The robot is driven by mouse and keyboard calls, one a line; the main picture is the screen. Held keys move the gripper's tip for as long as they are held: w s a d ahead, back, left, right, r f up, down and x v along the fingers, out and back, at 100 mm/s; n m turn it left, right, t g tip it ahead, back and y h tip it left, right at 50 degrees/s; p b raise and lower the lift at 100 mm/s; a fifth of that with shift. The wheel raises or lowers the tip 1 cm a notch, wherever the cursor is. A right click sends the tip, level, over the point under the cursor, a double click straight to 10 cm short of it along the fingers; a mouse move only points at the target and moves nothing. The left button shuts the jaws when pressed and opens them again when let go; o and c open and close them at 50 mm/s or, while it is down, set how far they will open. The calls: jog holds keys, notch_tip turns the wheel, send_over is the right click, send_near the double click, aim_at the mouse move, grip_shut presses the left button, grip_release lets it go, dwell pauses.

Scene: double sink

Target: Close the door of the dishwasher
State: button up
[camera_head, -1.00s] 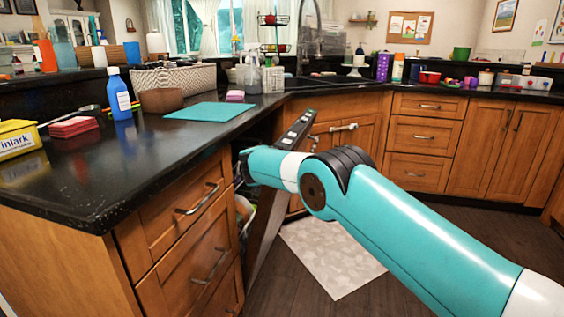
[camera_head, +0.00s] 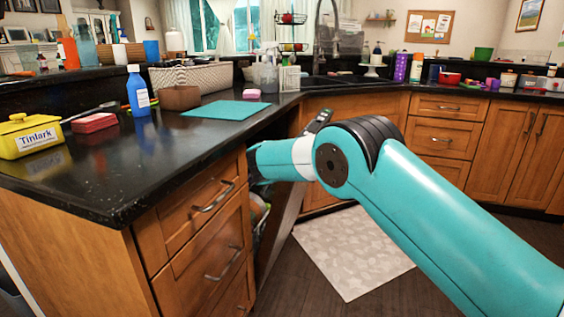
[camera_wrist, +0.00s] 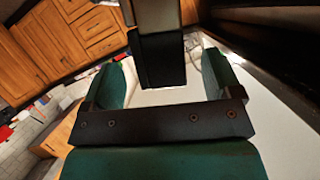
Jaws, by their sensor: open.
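My gripper is mostly hidden there in the head view. In the wrist view, my gripper (camera_wrist: 168,82) is open, its green fingers apart. A pale surface lies beyond them; I cannot tell whether they touch it.
The black counter (camera_head: 100,180) and wooden drawers (camera_head: 205,240) stand left of the door. A pale rug (camera_head: 350,255) lies on open floor right of the door.

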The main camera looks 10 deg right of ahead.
jog(key=v, duration=1.3)
jog(key=shift+f, duration=0.1)
